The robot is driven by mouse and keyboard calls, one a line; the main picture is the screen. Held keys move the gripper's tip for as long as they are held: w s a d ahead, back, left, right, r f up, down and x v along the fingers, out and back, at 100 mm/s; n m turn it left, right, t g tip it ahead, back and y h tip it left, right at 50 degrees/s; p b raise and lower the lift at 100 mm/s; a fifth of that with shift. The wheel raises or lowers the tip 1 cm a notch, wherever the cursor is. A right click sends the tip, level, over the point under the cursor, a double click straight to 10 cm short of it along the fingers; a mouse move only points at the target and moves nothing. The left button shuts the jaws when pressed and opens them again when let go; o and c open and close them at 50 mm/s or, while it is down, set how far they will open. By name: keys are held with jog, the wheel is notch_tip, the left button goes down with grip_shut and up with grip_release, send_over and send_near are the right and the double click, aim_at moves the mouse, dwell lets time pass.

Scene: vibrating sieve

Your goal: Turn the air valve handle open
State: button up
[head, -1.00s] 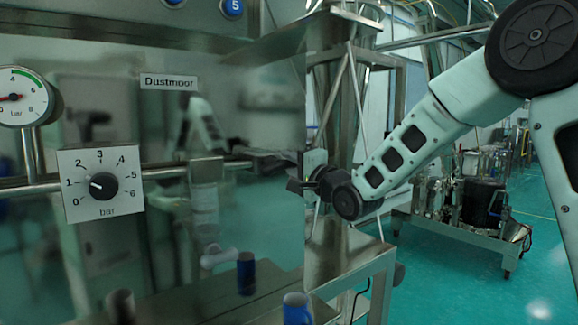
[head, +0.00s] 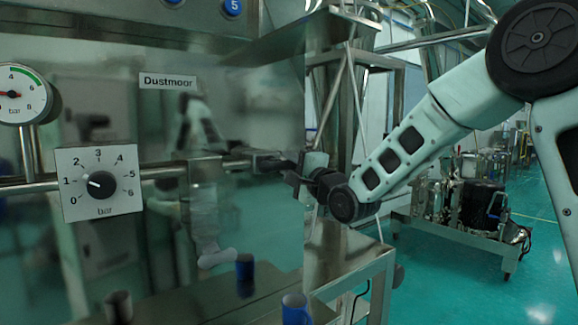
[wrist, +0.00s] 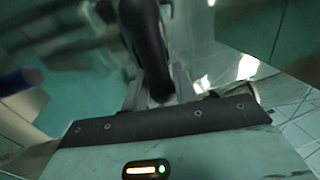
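The air valve handle looks like the dark lever (head: 268,162) at the right end of the metal pipe in the head view. In the wrist view a dark, thick bar (wrist: 150,45), which appears to be this handle, runs down between my two fingers. My gripper (head: 296,178) is at the right end of the handle in the head view. In the wrist view its fingers (wrist: 160,92) lie on both sides of the bar. Whether they press on it or leave a small gap is not clear. The handle's far end is blurred.
A pressure gauge (head: 14,94) and a square dial plate (head: 72,205) are on the left. A blue cup (head: 296,309) is below on the steel surface. A metal cart (head: 455,237) stands at right.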

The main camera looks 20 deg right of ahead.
jog(key=shift+o, duration=0.6)
jog(key=b+v, duration=0.5)
jog(key=v, duration=1.2)
jog(key=shift+s, duration=0.2)
jog(key=shift+f, duration=0.1)
